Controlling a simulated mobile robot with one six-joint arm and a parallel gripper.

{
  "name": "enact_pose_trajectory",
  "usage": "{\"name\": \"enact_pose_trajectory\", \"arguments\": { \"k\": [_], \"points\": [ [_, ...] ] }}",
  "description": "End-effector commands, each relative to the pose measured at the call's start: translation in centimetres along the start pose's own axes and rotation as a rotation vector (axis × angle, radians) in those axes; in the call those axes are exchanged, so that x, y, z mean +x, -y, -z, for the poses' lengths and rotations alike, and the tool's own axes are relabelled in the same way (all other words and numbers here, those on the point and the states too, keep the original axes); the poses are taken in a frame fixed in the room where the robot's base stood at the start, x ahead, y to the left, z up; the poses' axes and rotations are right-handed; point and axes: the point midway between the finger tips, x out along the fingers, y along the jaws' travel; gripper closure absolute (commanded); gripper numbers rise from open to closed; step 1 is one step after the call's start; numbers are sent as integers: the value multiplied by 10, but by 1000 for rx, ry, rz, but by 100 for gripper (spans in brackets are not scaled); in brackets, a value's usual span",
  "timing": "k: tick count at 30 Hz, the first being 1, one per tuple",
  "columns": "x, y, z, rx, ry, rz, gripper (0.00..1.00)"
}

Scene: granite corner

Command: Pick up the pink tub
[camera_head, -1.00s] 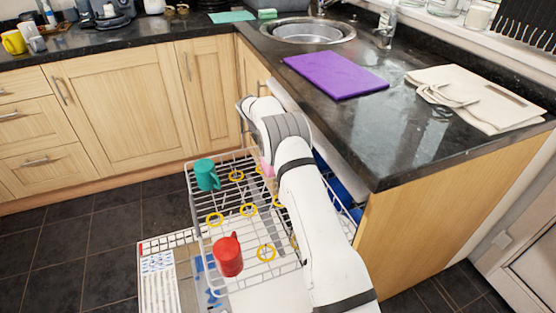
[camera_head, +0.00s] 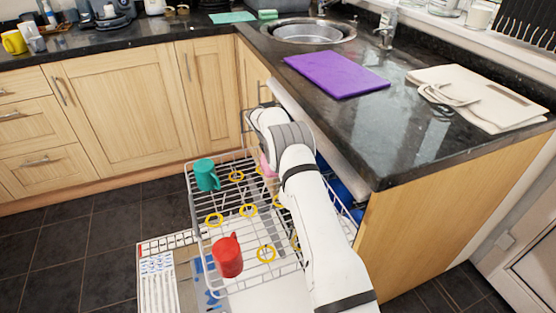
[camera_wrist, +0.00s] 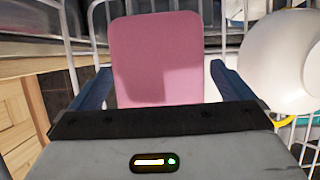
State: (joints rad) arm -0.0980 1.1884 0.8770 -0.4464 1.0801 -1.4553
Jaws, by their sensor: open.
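The pink tub (camera_wrist: 158,58) fills the middle of the wrist view, its flat pink face between and beyond the two dark blue fingers. In the head view only a small pink part of the tub (camera_head: 266,164) shows beside my arm, over the dishwasher rack; my arm hides the rest. My gripper (camera_wrist: 158,88) is open, with one finger on each side of the tub and a visible gap at the right finger. I cannot tell whether the left finger touches it. The fingers are hidden in the head view.
The wire rack (camera_head: 222,262) holds a green mug (camera_head: 206,175) and a red mug (camera_head: 227,257). A white rounded object (camera_wrist: 284,62) stands close to the right finger.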

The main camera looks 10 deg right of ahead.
Motion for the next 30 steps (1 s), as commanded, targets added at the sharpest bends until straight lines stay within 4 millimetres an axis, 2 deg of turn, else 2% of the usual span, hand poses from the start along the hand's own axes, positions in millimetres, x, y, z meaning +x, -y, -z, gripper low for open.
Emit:
{"name": "enact_pose_trajectory", "arguments": {
  "k": [11, 25, 30],
  "points": [
    [2, 0, 0, 1, 0, 0, 0],
    [2, 0, 0, 1, 0, 0, 38],
    [1, 0, 0, 1, 0, 0, 41]
  ]
}}
